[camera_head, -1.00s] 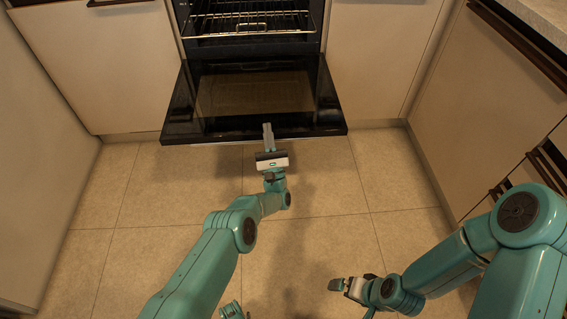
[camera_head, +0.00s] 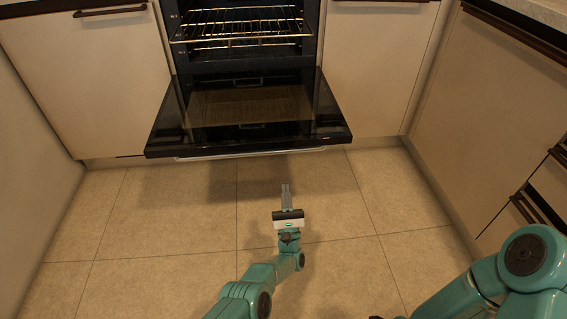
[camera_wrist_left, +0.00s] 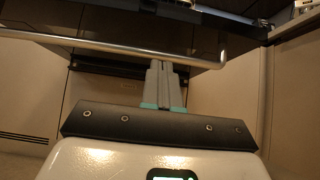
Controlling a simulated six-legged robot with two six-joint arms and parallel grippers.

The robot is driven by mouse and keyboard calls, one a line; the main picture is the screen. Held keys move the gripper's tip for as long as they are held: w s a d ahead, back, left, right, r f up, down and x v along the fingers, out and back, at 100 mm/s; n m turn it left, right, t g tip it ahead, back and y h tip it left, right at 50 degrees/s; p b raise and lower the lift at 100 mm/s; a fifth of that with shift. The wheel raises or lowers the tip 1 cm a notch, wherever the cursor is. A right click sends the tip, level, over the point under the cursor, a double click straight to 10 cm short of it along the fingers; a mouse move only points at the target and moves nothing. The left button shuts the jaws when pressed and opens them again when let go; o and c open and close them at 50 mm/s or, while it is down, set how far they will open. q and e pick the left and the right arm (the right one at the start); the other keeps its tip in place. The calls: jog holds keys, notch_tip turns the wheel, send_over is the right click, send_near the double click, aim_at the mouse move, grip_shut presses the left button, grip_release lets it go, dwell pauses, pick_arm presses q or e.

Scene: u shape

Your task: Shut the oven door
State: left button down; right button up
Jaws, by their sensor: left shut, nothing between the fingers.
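The oven door (camera_head: 168,135) hangs open, a black panel with a glass window, folded down and out towards me from the oven (camera_head: 245,30). Its silver handle (camera_head: 250,154) shows along the front edge. My left gripper (camera_head: 286,188) is shut and empty, in front of the door and apart from its edge in the head view. In the left wrist view, the shut fingers (camera_wrist_left: 162,72) point towards the door's outer face, and the handle (camera_wrist_left: 125,48) crosses near their tips. I cannot tell there whether they touch.
A wire rack (camera_head: 240,28) sits inside the oven. Cream cabinets stand on both sides (camera_head: 90,85) (camera_head: 375,75), and a drawer unit with dark handles is at the right (camera_head: 525,205). The tiled floor (camera_head: 170,230) before the oven is clear.

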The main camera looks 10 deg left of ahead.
pick_arm(q)
jog(key=w+a+r+b, duration=0.1)
jog(key=w+r, duration=0.3)
jog(key=r, duration=0.5)
jog(key=shift+w+a+b, duration=0.2)
jog(key=shift+w+b, duration=0.1)
jog(key=shift+w, duration=0.05)
pick_arm(e)
jog(key=shift+w+d+f+t, duration=0.2)
jog(key=shift+w+f+t, duration=0.1)
jog(key=shift+w+f, duration=0.5)
jog(key=shift+s, duration=0.1)
